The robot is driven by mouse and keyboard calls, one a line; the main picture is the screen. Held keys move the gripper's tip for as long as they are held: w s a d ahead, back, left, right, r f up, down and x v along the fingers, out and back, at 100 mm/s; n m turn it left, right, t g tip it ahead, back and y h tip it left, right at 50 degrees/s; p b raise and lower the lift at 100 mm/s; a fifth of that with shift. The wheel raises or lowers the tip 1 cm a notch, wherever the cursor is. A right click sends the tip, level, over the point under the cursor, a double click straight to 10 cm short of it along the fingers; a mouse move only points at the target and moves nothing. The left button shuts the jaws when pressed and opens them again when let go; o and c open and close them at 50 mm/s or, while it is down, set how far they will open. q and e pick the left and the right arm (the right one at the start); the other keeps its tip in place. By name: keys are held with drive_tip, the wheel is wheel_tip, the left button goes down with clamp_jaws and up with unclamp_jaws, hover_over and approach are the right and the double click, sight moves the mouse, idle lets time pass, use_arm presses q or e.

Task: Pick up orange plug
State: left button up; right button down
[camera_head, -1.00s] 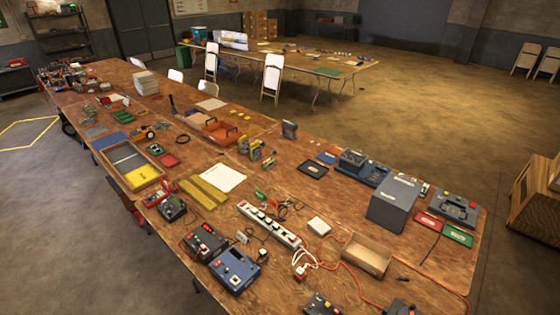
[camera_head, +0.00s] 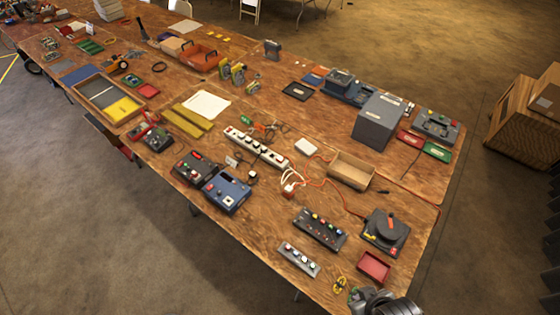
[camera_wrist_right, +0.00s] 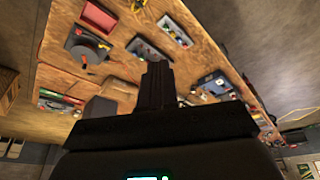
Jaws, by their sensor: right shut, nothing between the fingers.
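A small orange-red plug (camera_head: 287,195) lies on the wooden table, by the white cables near the end of the white power strip (camera_head: 257,147). An orange cord (camera_head: 345,203) runs on the table to its right. The plug is small, and its exact shape is hard to tell. My right gripper (camera_wrist_right: 157,68) shows in the right wrist view with its dark fingers together and empty, apart from the table objects. In the head view, a dark rounded part that looks like my right arm shows at the bottom edge. My left gripper is not in view.
Around the plug stand an open cardboard box (camera_head: 351,171), a black button panel (camera_head: 320,228), a dark device with a round knob (camera_head: 385,231) and a blue control box (camera_head: 226,191). A red tray (camera_head: 374,266) lies near the front corner. Bare wood shows left of the button panel.

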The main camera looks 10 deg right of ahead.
idle(0.4)
drive_tip(key=c, duration=0.6)
unclamp_jaws()
drive_tip(key=shift+m, duration=0.3)
